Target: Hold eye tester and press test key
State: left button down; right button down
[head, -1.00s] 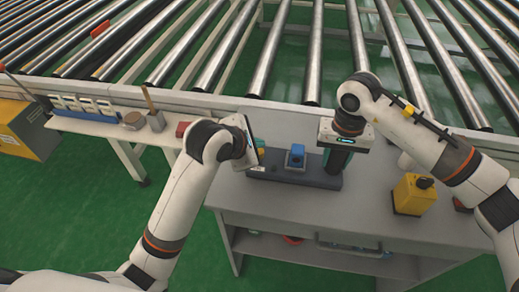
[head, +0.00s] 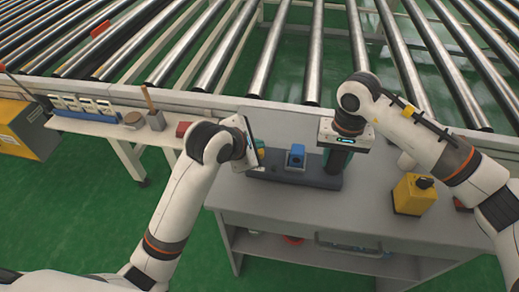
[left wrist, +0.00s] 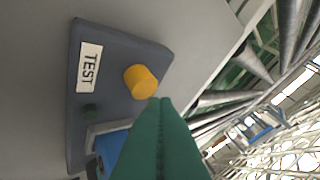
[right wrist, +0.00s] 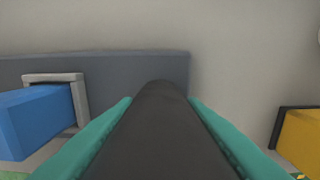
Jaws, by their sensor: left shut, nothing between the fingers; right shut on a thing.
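The eye tester (head: 320,181) is a long dark grey base on the grey workbench. In the left wrist view it bears a white TEST label (left wrist: 89,68) and a round yellow key (left wrist: 140,82). A blue block (head: 296,157) in a grey frame stands mid-base. My left gripper (left wrist: 164,102) is shut and empty, its green tips close beside the yellow key; I cannot tell whether they touch. My right gripper (right wrist: 160,108) is shut around a dark upright post (right wrist: 160,125) at the base's right end. The post's lower end is hidden in the right wrist view.
A roller conveyor (head: 268,50) runs behind. A side shelf (head: 100,127) at left holds small items. The bench front is clear.

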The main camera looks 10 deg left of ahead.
pick_arm(q)
jog(key=shift+f, duration=0.25)
jog(key=shift+f, duration=0.85)
pick_arm(e)
jog(key=shift+r, duration=0.1)
dwell(1.0)
pick_arm(q)
jog(key=shift+r, duration=1.3)
notch_tip(320, 180, up, 5)
dwell(0.6)
jog(key=shift+s, duration=0.1)
pick_arm(e)
jog(key=c, duration=0.8)
grip_release()
jog(key=shift+c, duration=0.2)
